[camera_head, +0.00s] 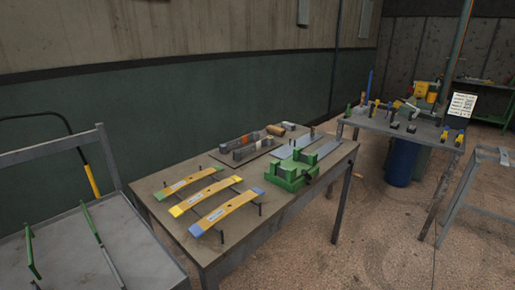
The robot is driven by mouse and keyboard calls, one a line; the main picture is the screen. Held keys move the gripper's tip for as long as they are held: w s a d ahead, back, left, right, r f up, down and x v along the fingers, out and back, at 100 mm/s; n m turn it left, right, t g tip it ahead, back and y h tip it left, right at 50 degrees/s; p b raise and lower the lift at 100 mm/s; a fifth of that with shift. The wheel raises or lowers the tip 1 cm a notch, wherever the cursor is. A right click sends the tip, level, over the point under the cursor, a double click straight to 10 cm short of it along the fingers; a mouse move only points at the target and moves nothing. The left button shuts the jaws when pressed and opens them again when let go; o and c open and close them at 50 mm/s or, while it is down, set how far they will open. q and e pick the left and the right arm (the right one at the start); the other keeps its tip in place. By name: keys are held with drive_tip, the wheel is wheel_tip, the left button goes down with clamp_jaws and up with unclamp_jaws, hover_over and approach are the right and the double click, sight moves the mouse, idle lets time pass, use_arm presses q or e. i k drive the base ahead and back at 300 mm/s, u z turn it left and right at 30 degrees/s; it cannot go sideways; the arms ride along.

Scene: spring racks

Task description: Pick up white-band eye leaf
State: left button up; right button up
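Three yellow leaf-shaped strips lie side by side on supports on the middle table. The far strip (190,182) has green ends, the middle strip (207,195) has yellow-orange ends, and the near strip (232,211) has blue ends. Each carries a small pale label. A pale grey piece (491,154) lies on the stand at the right edge. I cannot tell which piece, if any, is the white-band eye leaf. Neither of my grippers is in view.
The middle table (167,220) also holds a green vise-like fixture (290,177), flat grey strips (297,143) and small blocks (244,150). A grey cart (70,262) with green-topped bars stands left. A cluttered table (383,123) and a blue barrel (401,161) stand behind right. Floor between is open.

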sight(269, 141)
drive_tip(key=z, duration=1.5)
drive_tip(key=i, duration=2.75)
drive_tip(key=u, duration=1.75)
